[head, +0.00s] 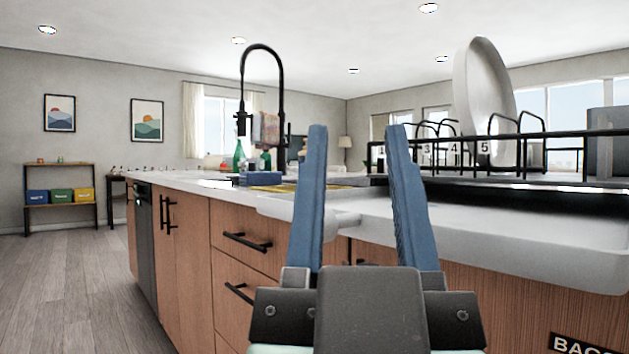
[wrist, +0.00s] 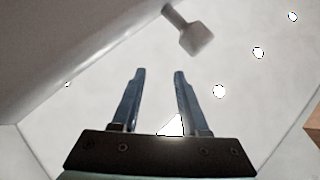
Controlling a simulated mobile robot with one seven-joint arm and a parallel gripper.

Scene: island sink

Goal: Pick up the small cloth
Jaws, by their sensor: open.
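My gripper (head: 357,130) is open and empty, its two blue fingers pointing up in front of the island in the head view. The wrist view also shows the open gripper (wrist: 159,73) with nothing between its fingers. A pinkish hanging cloth (head: 269,128) shows small beside the black faucet (head: 281,95), left of the gripper. A flat yellow item (head: 283,188) lies on the counter next to a blue block-like item (head: 261,178). I cannot tell which of these is the small cloth. The wrist view shows none of them.
A green bottle (head: 239,157) is near the faucet. The floor (head: 75,285) at left is clear.

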